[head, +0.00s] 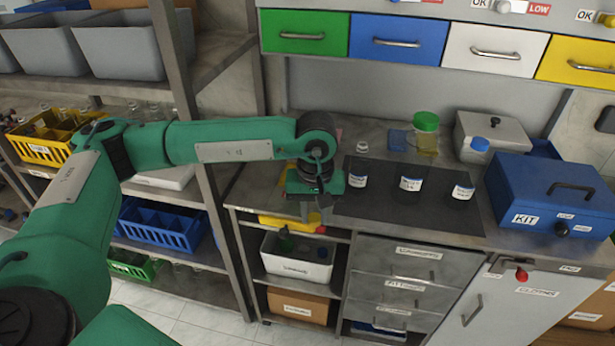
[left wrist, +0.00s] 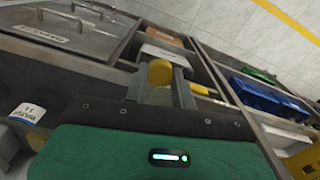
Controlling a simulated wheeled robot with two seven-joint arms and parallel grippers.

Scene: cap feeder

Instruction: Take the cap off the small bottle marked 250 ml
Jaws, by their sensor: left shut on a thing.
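My left gripper (head: 314,212) hangs at the bench's front edge, left of the dark mat. In the left wrist view its fingers (left wrist: 161,84) are shut on a round yellow cap (left wrist: 160,72), clear of any bottle. Three labelled bottles stand on the mat: a left one (head: 358,178) with a bare-looking neck, a middle one (head: 410,184) and a right one (head: 462,191) below a blue cap (head: 480,145). The volume marks are too small to read. One white label (left wrist: 28,112) shows in the left wrist view. My right gripper is out of view.
A green-lidded container (head: 426,122) and a grey box (head: 490,135) stand at the back of the bench. A blue KIT box (head: 550,195) stands at the right. Below the gripper are an open shelf and a white bin (head: 297,268). The mat's front (head: 400,215) is clear.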

